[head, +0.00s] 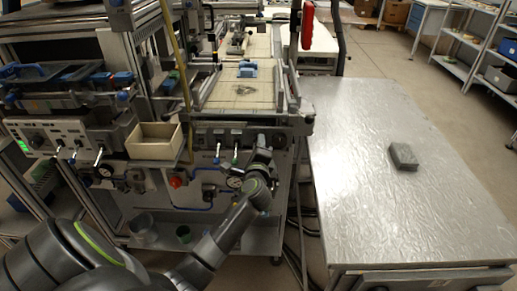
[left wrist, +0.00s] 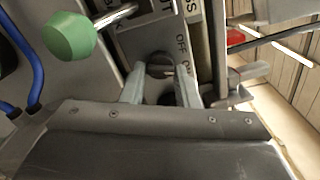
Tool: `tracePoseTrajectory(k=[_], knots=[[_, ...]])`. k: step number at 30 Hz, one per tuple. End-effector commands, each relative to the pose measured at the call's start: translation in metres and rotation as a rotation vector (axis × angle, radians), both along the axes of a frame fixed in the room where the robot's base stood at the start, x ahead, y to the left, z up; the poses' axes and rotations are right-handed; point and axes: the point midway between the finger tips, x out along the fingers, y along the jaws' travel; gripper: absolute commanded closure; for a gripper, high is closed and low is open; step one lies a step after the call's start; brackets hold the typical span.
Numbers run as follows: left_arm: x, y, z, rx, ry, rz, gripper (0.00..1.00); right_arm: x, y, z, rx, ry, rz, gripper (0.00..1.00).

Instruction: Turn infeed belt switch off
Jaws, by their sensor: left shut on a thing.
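The infeed belt switch is a dark round knob (left wrist: 159,62) on a grey panel in the left wrist view. The words OFF and ON are printed just to its right. My left gripper (left wrist: 160,92) has its two pale fingers on either side of the knob and is shut on it. The fingers hide part of the knob, and I cannot tell which word it points to. In the head view my left gripper (head: 262,152) is at the right end of the machine's front panel, and hides the switch there. My right gripper is not in view.
A green ball-shaped knob (left wrist: 70,37) on a metal lever stands close to the gripper's left. In the head view, a beige bin (head: 153,141) and red button (head: 177,182) are left of the gripper. A metal table (head: 400,215) with a grey block (head: 403,156) is at right.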

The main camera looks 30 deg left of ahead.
Motion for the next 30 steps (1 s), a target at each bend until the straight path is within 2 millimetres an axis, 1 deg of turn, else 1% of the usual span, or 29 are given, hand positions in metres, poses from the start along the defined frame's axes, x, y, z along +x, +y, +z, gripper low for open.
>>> tracePoseTrajectory(k=[1, 18, 25, 30], knots=[[0.000, 0.000, -0.002, -0.035, -0.025, 0.000, 0.95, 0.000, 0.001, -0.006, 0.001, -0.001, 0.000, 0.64], [0.000, 0.000, 0.000, -0.496, -0.307, -0.001, 0.95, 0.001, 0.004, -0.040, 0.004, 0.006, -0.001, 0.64], [0.000, 0.000, 0.001, -0.657, -0.405, -0.001, 0.95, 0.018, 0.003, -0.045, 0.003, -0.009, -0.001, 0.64], [0.000, 0.001, 0.002, -0.747, -0.461, 0.000, 0.95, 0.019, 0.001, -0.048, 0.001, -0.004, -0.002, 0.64]])
